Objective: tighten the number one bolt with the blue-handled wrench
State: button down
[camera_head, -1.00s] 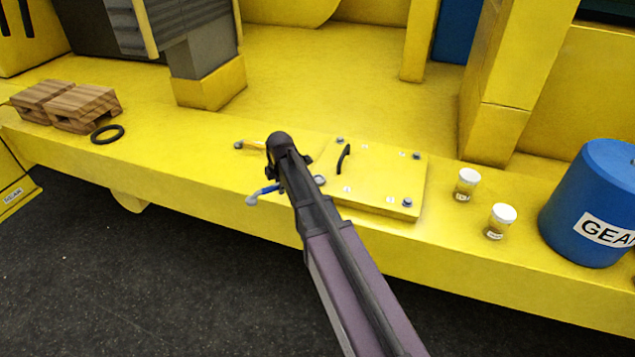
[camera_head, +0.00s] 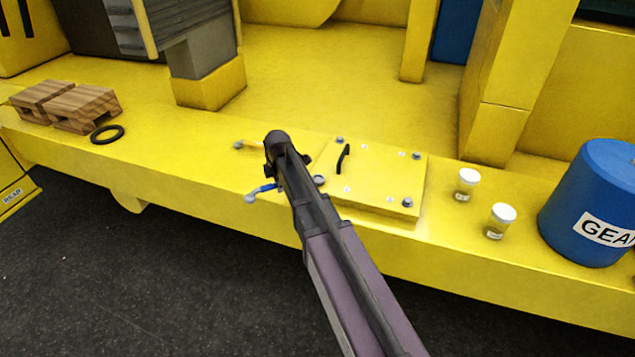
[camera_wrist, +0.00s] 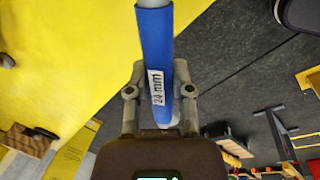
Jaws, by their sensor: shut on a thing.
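The blue-handled wrench (camera_wrist: 155,30) is between the two fingers of my gripper (camera_wrist: 160,85) in the wrist view, and the fingers are shut on its handle. A "24 mm" label shows on the handle. In the head view, part of the blue handle and the grey end of the wrench (camera_head: 252,197) stick out left of my arm, over the shelf's front edge. The rest of it is hidden behind my arm. A yellow cover plate (camera_head: 375,180) lies to the right, with bolts at its corners. One bolt (camera_head: 319,180) shows right beside my arm. The small labels are unreadable.
A yellow-handled wrench (camera_head: 248,146) lies behind my gripper, partly hidden. Two small jars (camera_head: 467,184) and a blue drum (camera_head: 595,205) stand to the right.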

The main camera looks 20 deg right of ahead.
jog(key=shift+w, duration=0.1)
jog(key=shift+w+m, duration=0.3)
jog(key=shift+w+a+m, duration=0.1)
jog(key=shift+w+m, duration=0.5)
jog(key=shift+w, duration=0.1)
dwell(0.8)
jog(key=shift+w, duration=0.2)
jog(key=shift+w, duration=0.1)
dwell(0.5)
jog(key=shift+w+m, duration=0.3)
jog(key=shift+m, duration=0.2)
jog(key=shift+w+m+h, duration=0.4)
jog(key=shift+w+m, duration=0.3)
jog(key=shift+w, duration=0.15)
dwell(0.6)
jog(key=shift+s, duration=0.15)
dwell(0.4)
